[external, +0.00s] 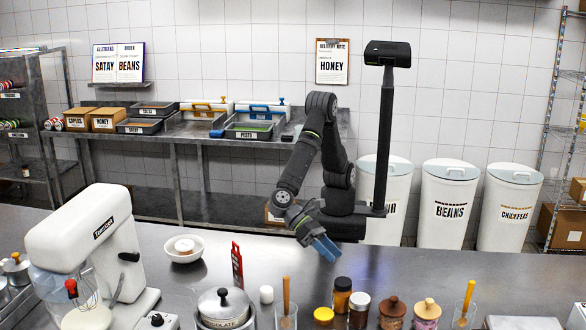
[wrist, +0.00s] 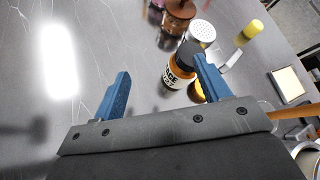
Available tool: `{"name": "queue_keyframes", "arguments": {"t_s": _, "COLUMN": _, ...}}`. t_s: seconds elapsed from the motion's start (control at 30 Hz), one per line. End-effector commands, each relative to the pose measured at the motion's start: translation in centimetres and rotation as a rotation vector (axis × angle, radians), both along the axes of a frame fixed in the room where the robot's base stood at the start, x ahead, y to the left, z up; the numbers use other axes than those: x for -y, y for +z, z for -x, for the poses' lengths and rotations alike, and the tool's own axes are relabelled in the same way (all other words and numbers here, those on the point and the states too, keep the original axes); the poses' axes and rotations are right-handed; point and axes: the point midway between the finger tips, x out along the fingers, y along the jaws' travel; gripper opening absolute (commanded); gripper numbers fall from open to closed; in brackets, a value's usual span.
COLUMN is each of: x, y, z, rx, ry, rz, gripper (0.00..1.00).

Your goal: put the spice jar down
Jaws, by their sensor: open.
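The likely spice jar (external: 342,296) is an orange jar with a black lid, standing upright on the steel counter in the external view. It also shows in the wrist view (wrist: 177,74), with a partly readable label, beyond and partly behind the right finger. My gripper (external: 326,249) has blue fingers and hangs above the counter, behind the jar. In the wrist view my gripper (wrist: 161,68) is open with its fingers well apart. Nothing is held between them.
A yellow-lidded jar (external: 323,316), a white-lidded shaker (external: 359,309) and wooden-lidded jars (external: 392,312) crowd around the spice jar. A mixer (external: 95,250) and bowl (external: 184,248) stand at left. The counter (external: 430,270) behind the jars is clear.

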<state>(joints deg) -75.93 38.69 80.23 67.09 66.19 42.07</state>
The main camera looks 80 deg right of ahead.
Motion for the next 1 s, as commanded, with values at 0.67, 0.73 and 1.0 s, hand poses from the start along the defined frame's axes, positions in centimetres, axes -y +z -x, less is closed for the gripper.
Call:
{"name": "queue_keyframes", "arguments": {"t_s": 0.67, "x": -1.1, "y": -2.0, "z": -2.0, "rx": -0.4, "ry": -0.524, "rz": 0.253, "gripper": 0.69}}
{"name": "queue_keyframes", "arguments": {"t_s": 0.73, "x": -2.2, "y": -2.5, "z": -1.1, "rx": -0.4, "ry": -0.524, "rz": 0.252, "gripper": 0.69}}
{"name": "queue_keyframes", "arguments": {"t_s": 1.0, "x": -5.3, "y": -4.1, "z": 2.0, "rx": -0.4, "ry": -0.524, "rz": 0.251, "gripper": 0.69}}
